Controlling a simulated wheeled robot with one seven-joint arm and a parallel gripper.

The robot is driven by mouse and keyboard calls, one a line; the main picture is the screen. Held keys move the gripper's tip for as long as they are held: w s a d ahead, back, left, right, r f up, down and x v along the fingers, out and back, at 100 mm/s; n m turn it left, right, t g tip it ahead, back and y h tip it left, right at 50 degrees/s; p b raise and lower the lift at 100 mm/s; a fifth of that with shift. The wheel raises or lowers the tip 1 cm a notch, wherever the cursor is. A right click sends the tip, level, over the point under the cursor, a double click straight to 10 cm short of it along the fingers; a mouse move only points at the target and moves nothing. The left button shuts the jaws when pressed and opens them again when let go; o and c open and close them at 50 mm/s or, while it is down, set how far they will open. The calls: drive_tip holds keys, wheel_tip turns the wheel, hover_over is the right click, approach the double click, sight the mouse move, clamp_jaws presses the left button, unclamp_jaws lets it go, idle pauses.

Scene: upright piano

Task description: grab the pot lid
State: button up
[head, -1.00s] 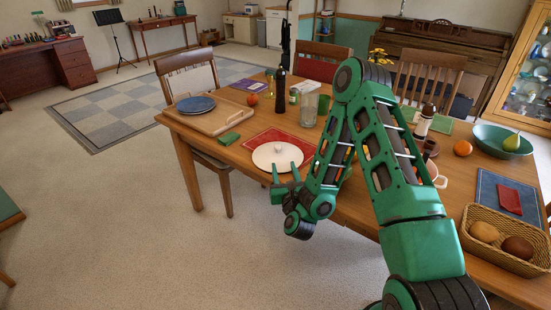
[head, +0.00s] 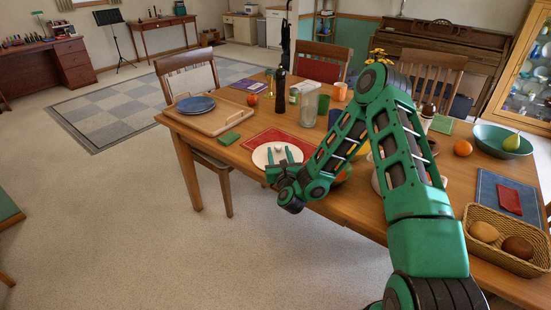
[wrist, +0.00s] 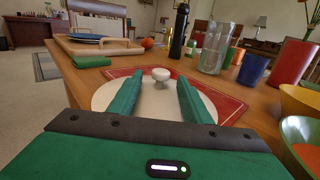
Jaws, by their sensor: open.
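The pot lid (head: 264,157) is a round, cream-white disc with a knob, lying near the table's front edge on a red placemat. In the wrist view, the lid (wrist: 107,97) spreads below the fingers and its pale knob (wrist: 161,75) stands upright just beyond and between the fingertips. My gripper (head: 280,153) is open over the lid's near part, with one green finger on each side of the line to the knob. The gripper also shows in the wrist view (wrist: 160,88). Nothing is between the fingers. I cannot tell how high they are above the lid.
The red placemat (wrist: 228,105) extends behind the lid. A dark bottle (head: 280,88), a clear glass (head: 309,104) and colored cups stand beyond it. A wooden tray (head: 217,124) with a blue plate is at left. A yellow bowl (wrist: 300,101) is close on the right.

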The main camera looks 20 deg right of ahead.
clamp_jaws()
